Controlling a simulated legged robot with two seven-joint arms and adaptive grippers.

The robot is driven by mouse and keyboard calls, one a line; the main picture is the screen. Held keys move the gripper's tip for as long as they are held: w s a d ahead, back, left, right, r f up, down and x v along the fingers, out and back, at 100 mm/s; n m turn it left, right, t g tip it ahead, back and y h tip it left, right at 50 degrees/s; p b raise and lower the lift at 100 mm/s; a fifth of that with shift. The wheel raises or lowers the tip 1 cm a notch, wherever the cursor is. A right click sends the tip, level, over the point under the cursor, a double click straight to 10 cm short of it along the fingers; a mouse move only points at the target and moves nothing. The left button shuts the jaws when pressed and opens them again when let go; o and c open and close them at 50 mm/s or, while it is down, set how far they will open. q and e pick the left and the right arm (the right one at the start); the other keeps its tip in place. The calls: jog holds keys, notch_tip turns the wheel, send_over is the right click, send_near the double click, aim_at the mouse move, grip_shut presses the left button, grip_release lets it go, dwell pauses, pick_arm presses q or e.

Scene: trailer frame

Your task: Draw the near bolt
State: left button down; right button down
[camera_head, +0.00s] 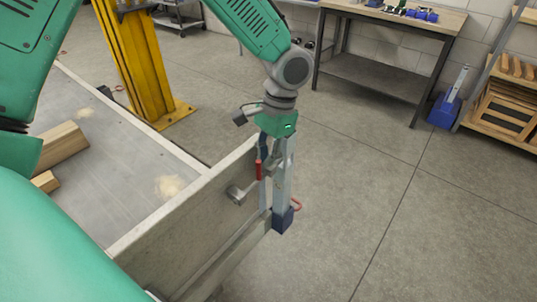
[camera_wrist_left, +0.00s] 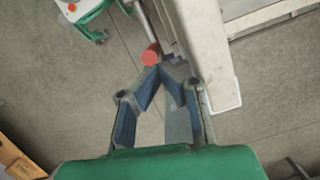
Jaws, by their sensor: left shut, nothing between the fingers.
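The near bolt shows in the head view as a red-gripped handle (camera_head: 259,170) at the outer corner of the trailer's grey side board (camera_head: 190,222). In the left wrist view a round red end (camera_wrist_left: 151,56) sits on a grey rod, just beyond the fingertips. My left gripper (camera_head: 272,163) points down at this corner, shut and empty. Its blue-padded fingers (camera_wrist_left: 164,72) converge close beside the red end; whether they touch it I cannot tell. A metal corner post (camera_head: 283,185) with a blue foot stands against the board end. My right gripper is not in view.
The trailer bed (camera_head: 125,180) holds wood blocks (camera_head: 62,145) and sawdust. A round metal knob (camera_head: 236,195) sticks out from the board. A yellow post (camera_head: 142,62) stands behind.

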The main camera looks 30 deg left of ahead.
aim_at(251, 187)
pick_arm(q)
jog(key=s+p, duration=0.1)
jog(key=s, duration=0.3)
jog(key=shift+r, duration=0.1)
jog(key=shift+s, duration=0.15)
jog(key=shift+r+p, duration=0.25)
jog(key=shift+p, duration=0.3)
jog(key=p+v, duration=0.9)
jog(key=shift+w, duration=0.25)
